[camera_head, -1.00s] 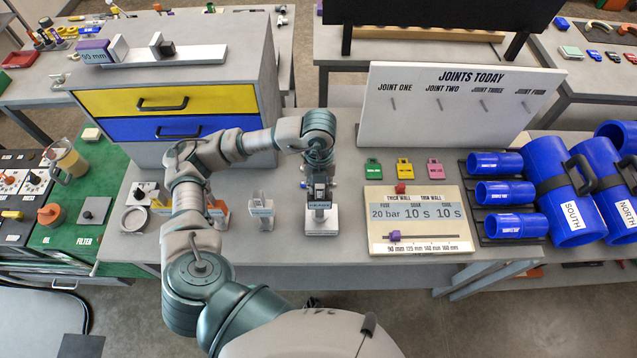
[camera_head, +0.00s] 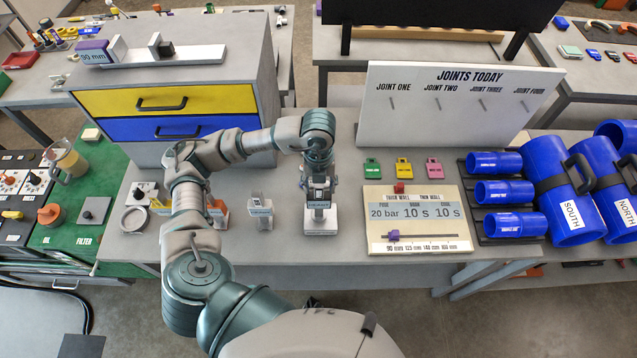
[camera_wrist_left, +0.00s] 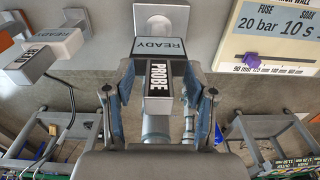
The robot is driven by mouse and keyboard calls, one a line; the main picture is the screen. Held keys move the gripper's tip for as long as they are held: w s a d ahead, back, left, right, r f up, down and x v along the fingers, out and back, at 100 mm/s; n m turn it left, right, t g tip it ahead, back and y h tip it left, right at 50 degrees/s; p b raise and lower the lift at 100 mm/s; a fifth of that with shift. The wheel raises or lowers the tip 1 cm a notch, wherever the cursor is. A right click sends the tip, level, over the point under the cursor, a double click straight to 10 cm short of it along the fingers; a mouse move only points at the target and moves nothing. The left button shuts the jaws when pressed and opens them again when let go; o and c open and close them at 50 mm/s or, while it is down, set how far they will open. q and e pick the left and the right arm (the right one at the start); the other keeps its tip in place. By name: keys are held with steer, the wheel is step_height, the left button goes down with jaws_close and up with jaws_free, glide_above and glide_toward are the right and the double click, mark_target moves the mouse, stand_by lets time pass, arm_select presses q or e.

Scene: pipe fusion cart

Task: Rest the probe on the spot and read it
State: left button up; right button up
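A small block labelled PROBE (camera_wrist_left: 158,80) lies between the fingers of my left gripper (camera_wrist_left: 158,75) in the left wrist view. In the head view my left gripper (camera_head: 320,185) points down over a white stand (camera_head: 321,222) on the bench. The stand's label reads READY (camera_wrist_left: 160,47) in the wrist view. The probe is at or just above the stand; contact is unclear. The fingers flank the probe closely, but I cannot tell whether they press on it. In the head view the gripper largely hides the probe. My right gripper is not in view. I cannot identify the spot.
A similar small stand (camera_head: 261,212) is left of the gripper. A settings board (camera_head: 418,246) with a purple slider, coloured tags (camera_head: 403,168) and blue pipes (camera_head: 572,212) are to the right. A drawer cabinet (camera_head: 262,95) stands behind my arm. The bench between stand and board is clear.

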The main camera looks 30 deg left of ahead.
arm_select(q)
steer(key=shift+d+r, duration=0.1)
steer(key=shift+w+r, duration=0.1)
steer(key=shift+r, duration=0.25)
step_height(320, 180, up, 11)
steer(key=shift+w+a, duration=0.15)
steer(key=shift+a, duration=0.1)
